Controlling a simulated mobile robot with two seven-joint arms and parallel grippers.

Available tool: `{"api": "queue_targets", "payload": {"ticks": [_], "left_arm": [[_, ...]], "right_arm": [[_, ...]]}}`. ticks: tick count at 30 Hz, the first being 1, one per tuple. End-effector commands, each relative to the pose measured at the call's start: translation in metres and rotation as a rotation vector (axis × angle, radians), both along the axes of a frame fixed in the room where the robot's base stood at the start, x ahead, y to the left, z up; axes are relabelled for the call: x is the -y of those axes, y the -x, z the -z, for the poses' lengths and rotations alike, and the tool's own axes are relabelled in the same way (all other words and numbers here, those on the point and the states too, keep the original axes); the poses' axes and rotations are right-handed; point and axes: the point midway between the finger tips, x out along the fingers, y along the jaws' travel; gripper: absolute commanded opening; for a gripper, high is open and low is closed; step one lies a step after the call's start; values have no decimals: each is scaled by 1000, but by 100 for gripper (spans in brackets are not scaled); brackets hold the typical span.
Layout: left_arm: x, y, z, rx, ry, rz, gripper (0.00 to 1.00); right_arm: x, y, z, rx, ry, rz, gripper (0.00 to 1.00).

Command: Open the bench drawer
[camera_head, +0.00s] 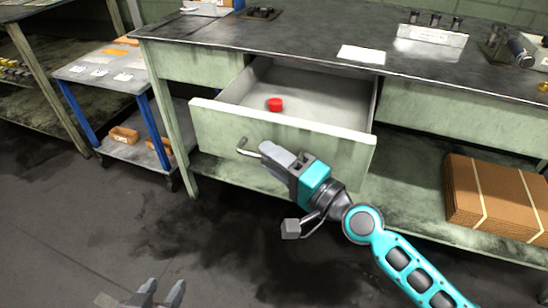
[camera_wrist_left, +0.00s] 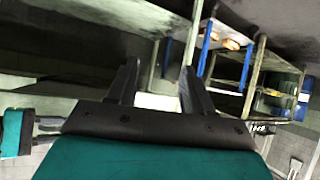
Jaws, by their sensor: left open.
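The bench drawer (camera_head: 280,138) is pulled well out of the workbench in the head view, so its inside shows. A small red round object (camera_head: 275,104) lies in it. The bar handle (camera_head: 247,147) is on the drawer's front, and its left end shows. My right gripper (camera_head: 272,153) is at this handle, its fingers close together on the bar and hiding the rest of it. My left gripper (camera_head: 150,296) is low at the bottom left, away from the drawer. In the left wrist view its two fingers (camera_wrist_left: 160,85) are apart with nothing between them.
The workbench top (camera_head: 290,32) carries a white sheet (camera_head: 361,54) and several metal parts at the right. Strapped cardboard (camera_head: 495,195) lies on the lower shelf at the right. A blue-legged cart (camera_head: 105,72) stands at the left. The floor in front is clear.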

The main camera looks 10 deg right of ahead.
Motion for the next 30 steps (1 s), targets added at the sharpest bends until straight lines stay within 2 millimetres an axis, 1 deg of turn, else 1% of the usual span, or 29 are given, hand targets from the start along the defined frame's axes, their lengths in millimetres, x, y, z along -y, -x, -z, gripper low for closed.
{"api": "queue_targets", "payload": {"ticks": [7, 11, 14, 20, 24, 30], "left_arm": [[0, 0, 0, -1, 0, 0, 51], [0, 0, 2, -1, 0, 0, 51], [0, 1, 5, -4, 0, 2, 51], [3, 1, 16, -11, 4, 7, 51], [7, 1, 21, -11, 9, 16, 51], [13, -1, 27, -13, 20, 26, 51]], "right_arm": [[0, 0, 0, 0, 0, 0, 38], [3, 5, 1, 0, 2, -1, 38], [10, 15, 4, -1, 3, -1, 38], [30, 46, 9, -2, 6, -4, 38], [43, 66, 11, -2, 6, -4, 38], [58, 89, 13, -3, 4, -6, 38]]}}
